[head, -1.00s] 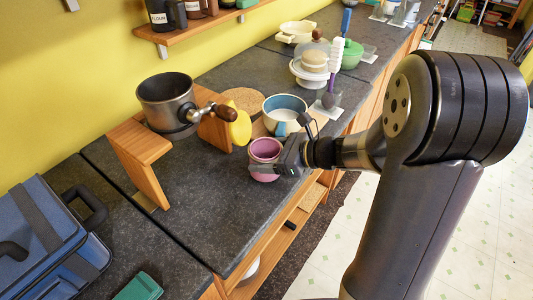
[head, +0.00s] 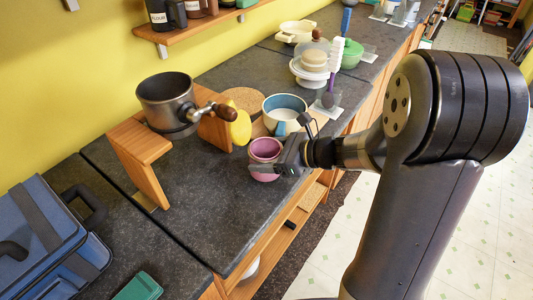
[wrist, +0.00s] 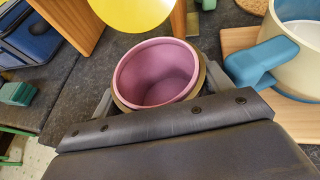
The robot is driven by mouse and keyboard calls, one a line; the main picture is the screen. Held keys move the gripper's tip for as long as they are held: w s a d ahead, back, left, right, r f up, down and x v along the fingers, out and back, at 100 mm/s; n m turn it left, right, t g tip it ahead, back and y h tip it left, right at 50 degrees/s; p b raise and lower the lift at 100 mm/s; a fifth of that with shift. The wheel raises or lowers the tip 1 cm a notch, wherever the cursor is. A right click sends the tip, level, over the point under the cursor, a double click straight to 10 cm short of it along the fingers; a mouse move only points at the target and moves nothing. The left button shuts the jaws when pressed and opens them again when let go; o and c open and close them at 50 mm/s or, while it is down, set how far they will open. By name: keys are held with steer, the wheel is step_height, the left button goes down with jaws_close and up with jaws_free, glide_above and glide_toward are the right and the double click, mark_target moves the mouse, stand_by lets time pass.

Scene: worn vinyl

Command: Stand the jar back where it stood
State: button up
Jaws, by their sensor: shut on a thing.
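The jar (head: 265,149) is a pink-purple open cup shape, upright near the counter's front edge in the head view. In the wrist view the jar (wrist: 158,75) shows its empty inside, held between the two fingers. My gripper (head: 268,168) is shut on the jar from the front right; it also shows in the wrist view (wrist: 155,100). The jar's base is partly hidden by the gripper, so I cannot tell whether it touches the dark countertop (head: 195,210).
A blue-and-cream mug (head: 283,116) stands on a wooden board just behind the jar. A yellow round thing (head: 240,127) and a wooden stand (head: 140,160) bearing a dark pot (head: 166,98) are close to the left. Countertop in front of the stand is clear.

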steer(key=shift+f+b, duration=0.55)
stand_by(0.7)
steer(key=o, duration=1.8)
steer(key=shift+o, duration=0.2)
steer(key=shift+f, duration=0.1)
steer(key=shift+d, duration=0.1)
